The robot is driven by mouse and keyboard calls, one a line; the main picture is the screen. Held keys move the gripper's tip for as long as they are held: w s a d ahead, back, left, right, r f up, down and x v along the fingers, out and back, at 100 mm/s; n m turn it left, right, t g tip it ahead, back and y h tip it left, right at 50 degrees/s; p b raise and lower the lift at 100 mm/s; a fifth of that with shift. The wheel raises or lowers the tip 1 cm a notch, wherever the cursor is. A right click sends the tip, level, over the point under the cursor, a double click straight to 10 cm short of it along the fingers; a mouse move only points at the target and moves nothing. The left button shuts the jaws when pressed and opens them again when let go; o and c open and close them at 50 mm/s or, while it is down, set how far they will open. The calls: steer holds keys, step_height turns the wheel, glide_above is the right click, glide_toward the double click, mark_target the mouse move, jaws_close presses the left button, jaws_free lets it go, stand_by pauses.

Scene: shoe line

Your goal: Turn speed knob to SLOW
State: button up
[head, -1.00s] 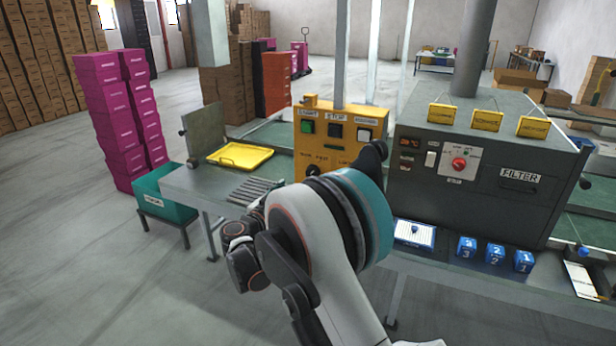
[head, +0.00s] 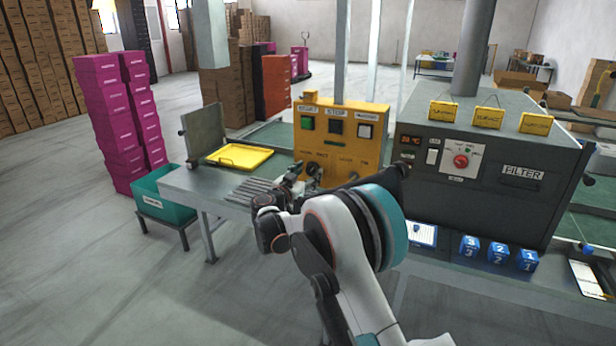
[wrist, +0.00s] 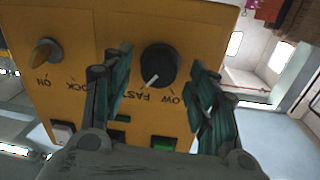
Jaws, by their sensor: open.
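The speed knob (wrist: 159,62) is a round black dial on the yellow control panel (wrist: 95,25). Its white pointer line aims toward the printed FAST; a partly hidden word ending in "OW" stands to the right in the wrist view. The knob (head: 312,168) also shows in the head view, low on the left half of the panel (head: 347,130). My gripper (wrist: 160,85) is open, its two dark green fingers on either side of the knob in the picture. No contact with the knob can be seen. In the head view my gripper (head: 297,180) is close in front of the panel.
A second, brass-coloured knob (wrist: 43,52) with LOCK and ON labels sits beside it. Push buttons (head: 307,124) line the panel's top. A yellow tray (head: 240,157) lies left on the table. A grey filter machine (head: 485,175) stands close on the right.

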steer(key=shift+w+d, duration=0.15)
steer(key=shift+w, duration=0.1)
steer(key=c, duration=1.1)
steer(key=shift+n, duration=0.3)
steer(key=n, duration=0.6)
steer(key=shift+t, duration=0.3)
steer(key=n, duration=0.4)
steer(key=shift+f+n+t+y, duration=0.1)
steer(key=shift+n+t+y, duration=0.2)
steer(key=shift+n, duration=1.8)
